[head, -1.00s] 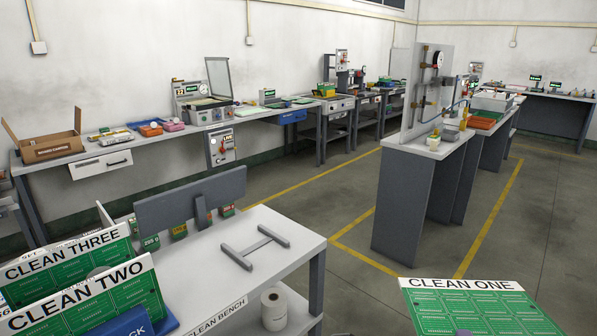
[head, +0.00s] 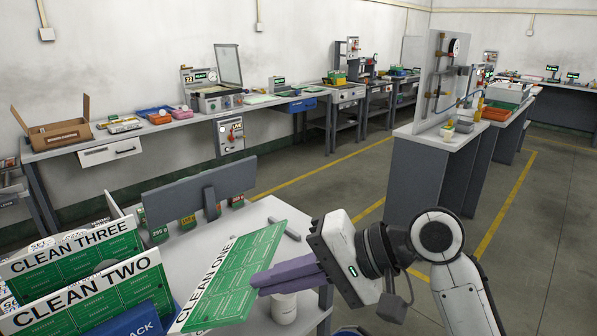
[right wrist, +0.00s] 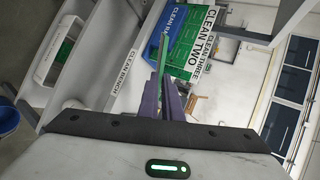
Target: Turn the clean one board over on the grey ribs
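My right gripper (head: 262,283) is shut on the green clean one board (head: 243,268) at its right edge, with purple fingers. The board is tilted in the air over the white bench, its white CLEAN ONE strip along the left. In the right wrist view the fingers (right wrist: 164,98) point away and the board (right wrist: 163,52) shows nearly edge-on between them. Of the grey ribs (head: 284,229), only a part shows behind the board; the rest is hidden. My left gripper is not in view.
The clean two (head: 110,292) and clean three (head: 75,262) boards stand in a blue rack (head: 130,322) at the left. A grey upright panel (head: 200,193) stands at the bench's back.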

